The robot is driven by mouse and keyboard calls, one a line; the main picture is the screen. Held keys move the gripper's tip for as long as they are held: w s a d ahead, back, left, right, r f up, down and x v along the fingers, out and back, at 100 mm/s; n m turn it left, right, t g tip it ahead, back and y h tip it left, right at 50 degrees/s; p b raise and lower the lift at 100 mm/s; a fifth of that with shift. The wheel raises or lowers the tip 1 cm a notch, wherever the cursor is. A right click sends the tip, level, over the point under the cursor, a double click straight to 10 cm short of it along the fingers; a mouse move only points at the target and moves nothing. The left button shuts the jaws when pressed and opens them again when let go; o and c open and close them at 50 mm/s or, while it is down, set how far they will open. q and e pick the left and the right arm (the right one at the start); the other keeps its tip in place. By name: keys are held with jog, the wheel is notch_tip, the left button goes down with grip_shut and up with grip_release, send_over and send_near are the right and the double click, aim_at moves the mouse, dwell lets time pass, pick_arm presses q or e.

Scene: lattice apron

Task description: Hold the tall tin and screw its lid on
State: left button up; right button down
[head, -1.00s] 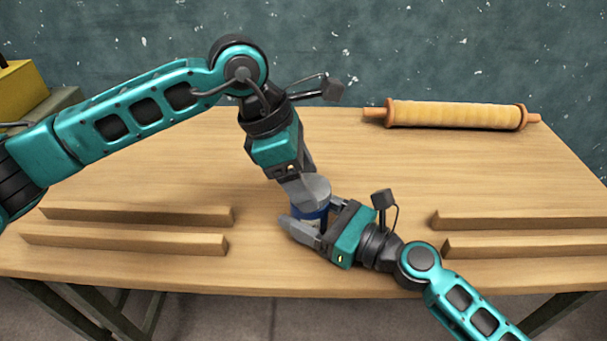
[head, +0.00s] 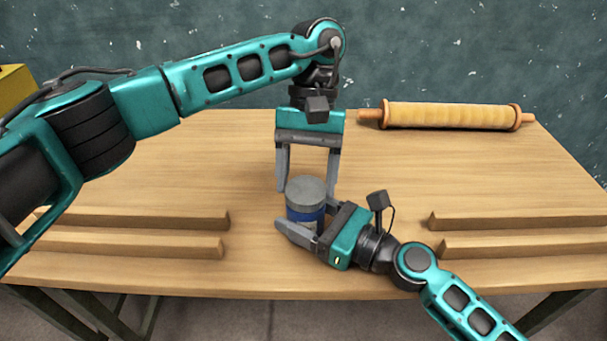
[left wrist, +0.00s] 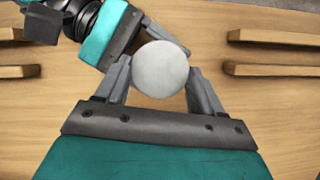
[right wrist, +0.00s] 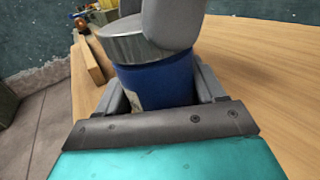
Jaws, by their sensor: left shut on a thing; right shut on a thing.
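The tall tin (head: 297,214) is blue with a pale label patch and stands upright near the table's front edge. It also shows in the right wrist view (right wrist: 160,82). My right gripper (head: 306,225) is shut on the tin's body from the right. The round grey lid (head: 306,186) sits on top of the tin; I cannot tell how tightly it is seated. My left gripper (head: 308,187) points down from above and is shut on the lid, a finger on either side. The left wrist view shows the lid (left wrist: 160,68) from above between the fingers.
A rolling-pin-like wooden roller (head: 450,115) lies at the back right of the table. Pairs of wooden strips lie at the left (head: 140,243) and right (head: 520,246). A yellow block (head: 14,88) shows at the far left.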

pick_arm(q)
jog(key=m, duration=0.2)
jog(key=m+y, duration=0.1)
jog(key=m, duration=0.1)
jog(key=shift+s+d+t+y, duration=0.1)
jog(key=shift+d+t+y, duration=0.1)
jog(key=shift+t+y, duration=0.1)
jog(key=m+t+y, duration=0.1)
jog(key=m, duration=0.3)
jog(key=shift+s+d+m, duration=0.1)
jog(key=shift+m, duration=0.3)
jog(key=o, duration=1)
jog(key=shift+r, duration=0.15)
notch_tip(320, 180, up, 4)
jog(key=shift+r, duration=0.1)
jog(key=shift+c, duration=0.4)
